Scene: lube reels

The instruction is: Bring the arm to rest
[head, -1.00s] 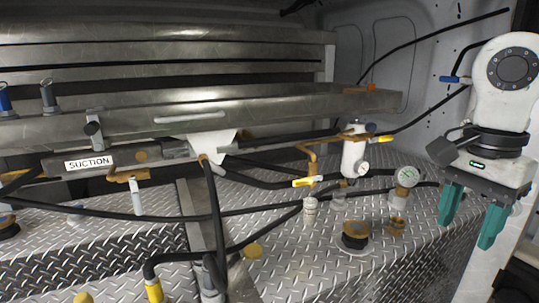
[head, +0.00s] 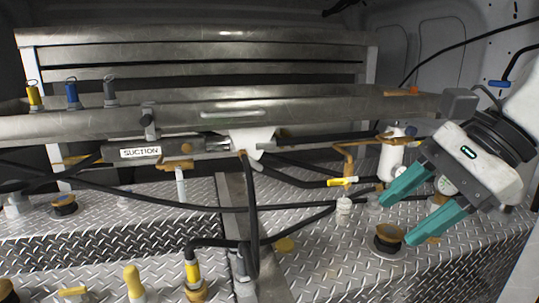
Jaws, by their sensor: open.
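My gripper (head: 396,220) is in the right part of the head view, with its two teal fingers spread apart and pointing down and to the left. Nothing is between the fingers. The fingertips show near a black and brass fitting (head: 388,240) on the diamond-plate deck. I cannot tell how far above it they are.
A metal rail (head: 330,117) crosses the back. A box labelled SUCTION (head: 139,152), black hoses (head: 252,205) and a yellow-handled valve (head: 342,182) lie left of my gripper. Yellow, blue and grey capped fittings (head: 72,95) stand at the upper left. Bare diamond plate (head: 320,270) lies in front.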

